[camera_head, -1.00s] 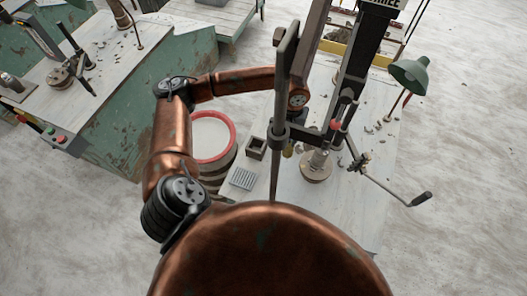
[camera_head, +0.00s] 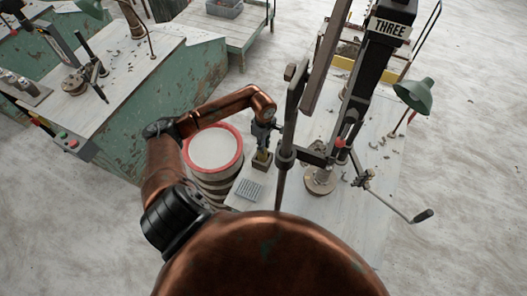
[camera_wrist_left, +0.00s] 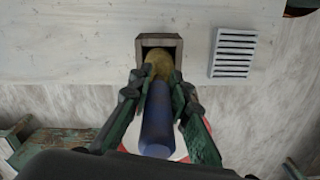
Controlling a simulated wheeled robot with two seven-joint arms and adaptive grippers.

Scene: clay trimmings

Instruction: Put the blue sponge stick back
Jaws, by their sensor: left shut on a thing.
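My left gripper (camera_wrist_left: 160,95) is shut on the blue sponge stick (camera_wrist_left: 157,120), one finger on each side of its blue handle. The yellowish sponge end (camera_wrist_left: 160,64) points into the opening of a small square dark holder (camera_wrist_left: 141,42); I cannot tell how deep it sits. In the head view, my left gripper (camera_head: 264,140) is just above the holder (camera_head: 262,162) on the bench. My right gripper is not in view.
A grey ribbed plate (camera_wrist_left: 232,53) lies beside the holder. A red-rimmed bucket (camera_head: 185,150) stands left of the bench (camera_head: 300,205). A dark upright rod (camera_head: 287,120), a machine column and a crank handle (camera_head: 423,215) stand close on the right.

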